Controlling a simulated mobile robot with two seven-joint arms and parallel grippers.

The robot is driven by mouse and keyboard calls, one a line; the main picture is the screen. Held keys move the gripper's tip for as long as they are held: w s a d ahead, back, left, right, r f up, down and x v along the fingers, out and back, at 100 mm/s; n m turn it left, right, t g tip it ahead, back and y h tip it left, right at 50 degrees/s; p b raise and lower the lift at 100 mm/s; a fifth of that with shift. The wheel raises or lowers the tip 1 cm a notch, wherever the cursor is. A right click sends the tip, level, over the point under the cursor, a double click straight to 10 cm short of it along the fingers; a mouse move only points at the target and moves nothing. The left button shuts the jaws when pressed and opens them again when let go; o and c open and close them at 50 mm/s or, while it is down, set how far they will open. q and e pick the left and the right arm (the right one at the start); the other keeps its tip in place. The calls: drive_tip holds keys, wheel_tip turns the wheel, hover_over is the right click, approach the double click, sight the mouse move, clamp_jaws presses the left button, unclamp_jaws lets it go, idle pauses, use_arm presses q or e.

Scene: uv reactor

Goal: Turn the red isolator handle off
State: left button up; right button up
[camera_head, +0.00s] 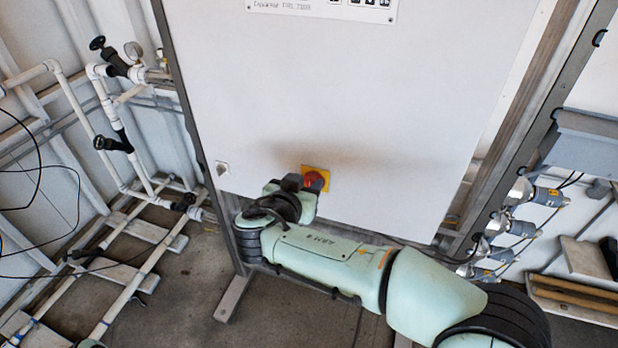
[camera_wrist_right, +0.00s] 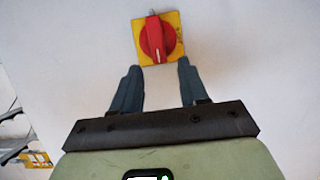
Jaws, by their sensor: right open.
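The red isolator handle (camera_head: 315,180) sits on a square yellow plate (camera_head: 321,170) on the white cabinet panel, partly covered by my right gripper in the head view. In the right wrist view the red handle (camera_wrist_right: 157,37) shows whole, its grip bar close to upright in the picture on the yellow plate (camera_wrist_right: 174,18). My right gripper (camera_wrist_right: 159,69) is open, its two dark fingers apart and empty. The fingertips lie just below the handle in that view, one to each side, and do not enclose it. My left gripper is out of view.
The white cabinet panel (camera_head: 350,80) is flat and mostly bare, with a small light fitting (camera_head: 222,168) to the left. White pipes with black valves (camera_head: 112,142) stand at the left. Grey-and-metal fittings (camera_head: 520,228) and a grey box (camera_head: 585,140) are at the right.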

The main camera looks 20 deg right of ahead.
sight(310, 179)
drive_tip(key=shift+x, duration=1.65)
clamp_jaws()
